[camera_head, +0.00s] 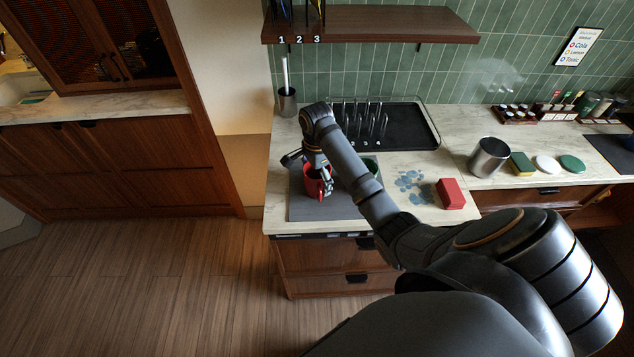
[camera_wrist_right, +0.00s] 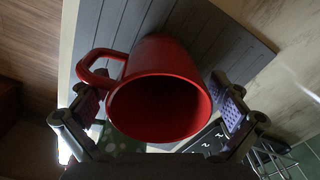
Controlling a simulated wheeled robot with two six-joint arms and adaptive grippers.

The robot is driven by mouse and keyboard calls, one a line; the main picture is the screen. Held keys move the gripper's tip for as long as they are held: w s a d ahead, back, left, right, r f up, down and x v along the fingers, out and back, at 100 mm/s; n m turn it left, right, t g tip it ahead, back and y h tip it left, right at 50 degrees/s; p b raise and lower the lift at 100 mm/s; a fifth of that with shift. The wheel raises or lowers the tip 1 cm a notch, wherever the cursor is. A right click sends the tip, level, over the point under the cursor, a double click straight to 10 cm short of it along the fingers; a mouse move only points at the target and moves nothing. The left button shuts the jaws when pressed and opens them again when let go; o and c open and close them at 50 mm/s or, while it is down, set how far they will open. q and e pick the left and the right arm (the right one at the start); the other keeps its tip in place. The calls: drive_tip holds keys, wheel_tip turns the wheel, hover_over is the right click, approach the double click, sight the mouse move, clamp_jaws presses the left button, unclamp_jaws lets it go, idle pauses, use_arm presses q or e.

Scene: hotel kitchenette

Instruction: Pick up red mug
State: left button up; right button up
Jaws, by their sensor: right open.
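The red mug (camera_head: 313,183) stands upright on a grey ribbed mat (camera_head: 300,208) at the left end of the counter. In the right wrist view the red mug (camera_wrist_right: 165,95) fills the middle, its open rim facing the camera and its handle toward the upper left. My right gripper (camera_head: 319,172) is at the mug. In the wrist view my right gripper (camera_wrist_right: 160,108) is open, with one finger on each side of the mug; a gap shows beside the left finger, and contact at the right finger is unclear. My left gripper is not in view.
A green item (camera_head: 371,163), partly hidden by my arm, stands just right of the mug. A black tray with a rack (camera_head: 415,135) lies behind. A red block (camera_head: 451,193), a blue spotted patch (camera_head: 412,186) and a metal canister (camera_head: 489,157) are farther right.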

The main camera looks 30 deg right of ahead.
drive_tip(key=shift+f, duration=0.1)
drive_tip(key=c, duration=1.4)
drive_tip(key=shift+c, duration=0.6)
